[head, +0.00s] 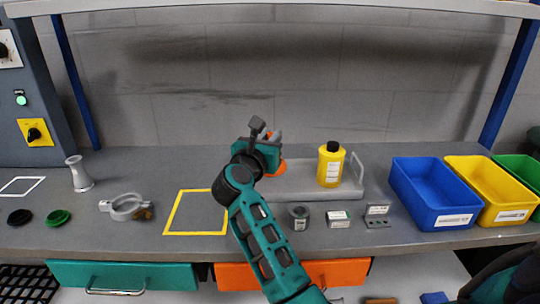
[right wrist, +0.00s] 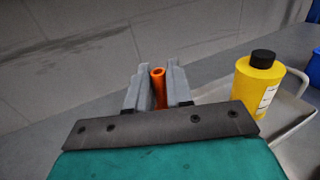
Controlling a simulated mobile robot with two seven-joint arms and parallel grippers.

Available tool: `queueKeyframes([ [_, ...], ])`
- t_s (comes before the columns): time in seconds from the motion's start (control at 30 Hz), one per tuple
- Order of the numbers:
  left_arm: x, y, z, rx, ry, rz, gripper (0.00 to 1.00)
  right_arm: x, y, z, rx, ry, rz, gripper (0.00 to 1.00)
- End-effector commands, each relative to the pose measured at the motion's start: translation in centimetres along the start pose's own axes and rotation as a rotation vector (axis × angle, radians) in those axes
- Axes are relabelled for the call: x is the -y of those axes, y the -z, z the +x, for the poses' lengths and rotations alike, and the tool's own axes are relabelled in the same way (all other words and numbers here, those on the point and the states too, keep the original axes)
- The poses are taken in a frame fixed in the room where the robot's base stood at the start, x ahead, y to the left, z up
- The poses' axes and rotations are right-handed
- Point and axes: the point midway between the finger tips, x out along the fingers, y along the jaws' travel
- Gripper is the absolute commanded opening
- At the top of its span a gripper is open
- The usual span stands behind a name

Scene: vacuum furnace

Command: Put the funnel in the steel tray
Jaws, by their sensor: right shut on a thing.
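The orange funnel (head: 277,169) is in my right gripper (head: 271,138), at the left end of the steel tray (head: 303,178). In the right wrist view its orange stem (right wrist: 158,88) stands upright between the two grey fingers, which are shut on it. Part of the funnel is hidden behind the gripper in the head view. I cannot tell whether its cone touches the tray. The tray's raised handle also shows in the right wrist view (right wrist: 305,84). My left gripper is not in view.
A yellow bottle (head: 331,165) with a black cap stands on the tray, right of the funnel. Blue (head: 430,190) and yellow (head: 492,186) bins stand further right. A grey clamp ring (head: 125,207) and an empty yellow-outlined square (head: 178,232) are to the left.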

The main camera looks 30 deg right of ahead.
Motion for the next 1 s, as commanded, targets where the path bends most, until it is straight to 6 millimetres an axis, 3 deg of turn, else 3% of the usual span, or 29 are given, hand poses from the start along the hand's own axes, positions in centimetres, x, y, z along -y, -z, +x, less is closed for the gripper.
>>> queueKeyframes([
  [0.03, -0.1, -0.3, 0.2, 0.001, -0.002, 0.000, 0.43, 0.1, 1.4, 0.0, -0.001, 0.000, -0.008, 0.00],
  [0.2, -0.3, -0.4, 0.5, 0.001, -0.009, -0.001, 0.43, 0.0, 3.7, 0.0, 0.000, 0.000, -0.004, 0.00],
  [0.67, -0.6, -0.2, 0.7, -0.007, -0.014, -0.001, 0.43, 0.0, 4.5, 0.0, -0.001, 0.000, -0.001, 0.00],
  [0.7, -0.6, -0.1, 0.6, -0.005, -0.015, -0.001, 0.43, 0.0, 4.3, 0.0, 0.000, 0.000, -0.001, 0.23],
  [0.93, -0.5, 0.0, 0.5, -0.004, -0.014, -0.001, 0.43, 0.0, 4.3, 0.0, 0.000, 0.000, -0.001, 0.45],
  [1.0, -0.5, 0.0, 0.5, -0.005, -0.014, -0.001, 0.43, 0.0, 4.3, 0.0, 0.000, 0.000, -0.002, 0.46],
])
